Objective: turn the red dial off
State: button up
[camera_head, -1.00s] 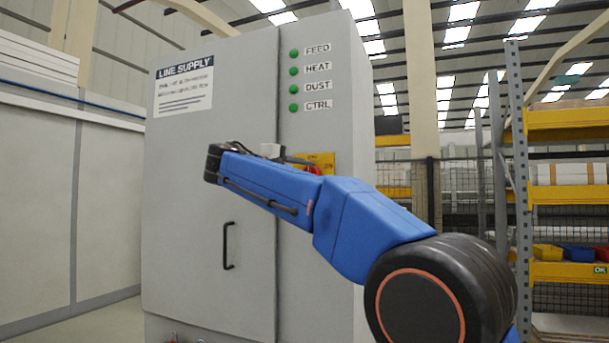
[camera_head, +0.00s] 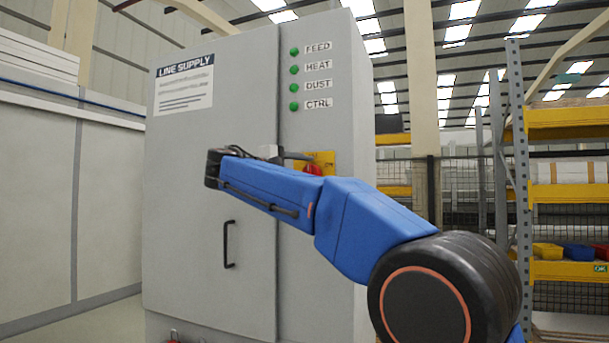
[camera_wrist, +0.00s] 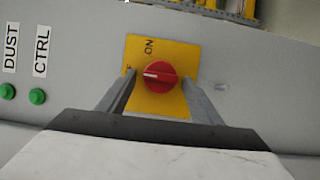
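The red dial (camera_wrist: 160,75) sits on a yellow plate (camera_wrist: 172,105) on the grey cabinet (camera_head: 210,150). Its white mark points left in the wrist view, toward a label mostly hidden by the left finger. The word ON stands on the plate above the dial in that view. My gripper (camera_wrist: 159,78) is open, with one finger on each side of the dial and visible gaps between. In the head view the dial (camera_head: 313,169) and plate (camera_head: 327,160) show partly behind my blue arm.
Green lamps marked FEED, HEAT, DUST and CTRL (camera_head: 294,105) run down the cabinet's upper right. A black door handle (camera_head: 228,245) is below my arm. Yellow shelving (camera_head: 565,195) stands at the right.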

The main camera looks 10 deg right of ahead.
jog(key=v, duration=1.7)
jog(key=shift+a, duration=0.2)
